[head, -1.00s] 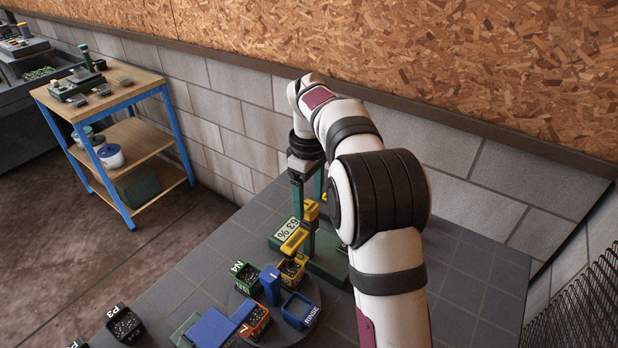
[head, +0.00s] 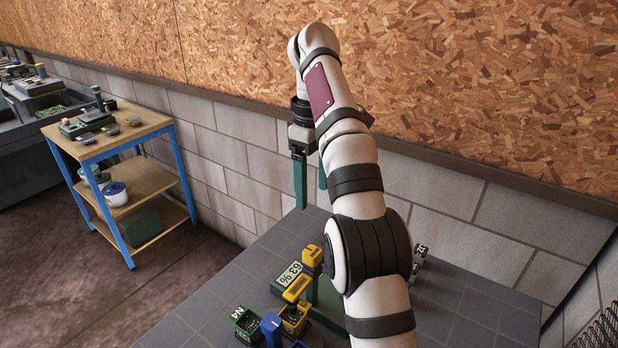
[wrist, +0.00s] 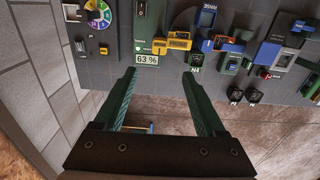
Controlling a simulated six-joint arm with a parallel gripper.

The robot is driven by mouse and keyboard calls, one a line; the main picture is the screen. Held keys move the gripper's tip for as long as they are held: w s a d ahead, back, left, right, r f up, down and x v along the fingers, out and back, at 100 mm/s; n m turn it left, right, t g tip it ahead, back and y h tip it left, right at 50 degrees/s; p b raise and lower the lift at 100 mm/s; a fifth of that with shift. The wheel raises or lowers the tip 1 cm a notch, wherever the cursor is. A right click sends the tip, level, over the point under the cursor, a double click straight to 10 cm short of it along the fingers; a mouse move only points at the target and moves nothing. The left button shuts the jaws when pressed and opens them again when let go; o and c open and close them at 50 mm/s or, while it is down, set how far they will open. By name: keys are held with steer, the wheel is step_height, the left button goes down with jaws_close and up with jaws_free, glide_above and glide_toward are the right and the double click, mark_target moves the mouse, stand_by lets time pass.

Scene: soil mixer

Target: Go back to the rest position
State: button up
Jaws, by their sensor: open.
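My gripper (head: 310,180) is raised above the back of the grey tiled table (head: 225,290) in the head view. Its two green fingers hang down, apart, with nothing between them. In the wrist view my gripper (wrist: 158,75) shows both fingers spread, and the gap is empty. The green stand with the "63 %" sign (head: 289,274) is below and in front of it, beside my arm. The sign also shows in the wrist view (wrist: 146,59), beyond the fingertips. My arm hides part of the table.
A yellow block (head: 296,288), a blue block (head: 271,328) and the green N4 cup (head: 246,325) stand at the front of the table. A wooden cart with blue legs (head: 120,140) stands at left. A block wall runs behind. A colour dial (wrist: 98,13) shows in the wrist view.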

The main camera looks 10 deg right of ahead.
steer(key=s+m, duration=0.6)
steer(key=s, duration=1)
steer(key=s+a+f+m+y, duration=0.1)
steer(key=s+f+m, duration=0.3)
steer(key=s+f, duration=0.3)
steer(key=s+a+f+m, duration=0.2)
steer(key=s+f+m, duration=0.2)
steer(key=s+f, duration=0.3)
steer(key=s, duration=0.5)
steer(key=shift+a+m+y, duration=0.2)
steer(key=shift+m+y, duration=0.2)
steer(key=shift+o, duration=0.2)
